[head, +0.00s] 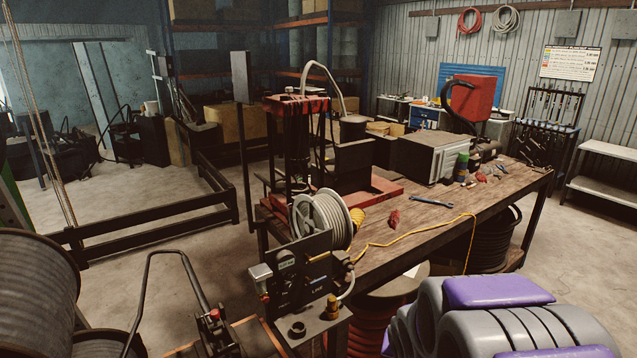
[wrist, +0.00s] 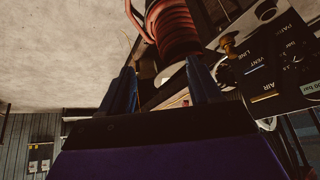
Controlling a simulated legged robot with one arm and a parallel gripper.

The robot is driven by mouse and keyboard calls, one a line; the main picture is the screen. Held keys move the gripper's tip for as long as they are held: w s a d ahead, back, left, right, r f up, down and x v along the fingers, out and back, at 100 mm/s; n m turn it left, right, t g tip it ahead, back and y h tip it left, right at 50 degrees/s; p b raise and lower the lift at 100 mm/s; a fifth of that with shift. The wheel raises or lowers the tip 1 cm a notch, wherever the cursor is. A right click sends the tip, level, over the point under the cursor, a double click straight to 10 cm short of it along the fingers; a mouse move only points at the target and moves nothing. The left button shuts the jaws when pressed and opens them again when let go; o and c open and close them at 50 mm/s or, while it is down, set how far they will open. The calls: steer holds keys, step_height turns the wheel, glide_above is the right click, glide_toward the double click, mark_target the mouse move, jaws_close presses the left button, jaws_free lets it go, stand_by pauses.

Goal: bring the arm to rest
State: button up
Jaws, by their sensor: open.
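My gripper (wrist: 163,76) is in the lower middle of the wrist view, its two dark blue fingers spread apart. I see nothing held between them. Beyond the fingers are a coiled red hose (wrist: 177,28) and a dark control panel (wrist: 268,70) with AIR, VENT and LINE labels. The wrist picture looks turned over. In the head view, grey and purple parts of my arm fill the lower right corner, in front of the workbench (head: 450,222). I cannot make out the fingertips there.
The control panel (head: 300,272) stands at the bench's near left end, beside a hose reel (head: 322,220). A red-topped machine (head: 296,104) and a grey box (head: 430,155) stand on the bench. A wrench (head: 432,201) and yellow cord lie there. Bare floor lies right of the bench.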

steer(key=s+r+n+g+b, duration=0.1)
steer(key=s+r+g, duration=0.2)
steer(key=s, duration=1.2)
steer(key=shift+a+g+b, duration=0.35)
steer(key=shift+g, duration=0.05)
steer(key=s+a+n+g, duration=0.1)
steer(key=s, duration=0.5)
steer(key=s+a+r+n+g+b, duration=0.1)
steer(key=s, duration=0.4)
steer(key=s+a+g+y, duration=0.1)
steer(key=s, duration=0.5)
steer(key=shift+s+a+r+n+g+b, duration=0.3)
steer(key=shift+s+r+n+g, duration=0.05)
steer(key=shift+r+n+g, duration=0.05)
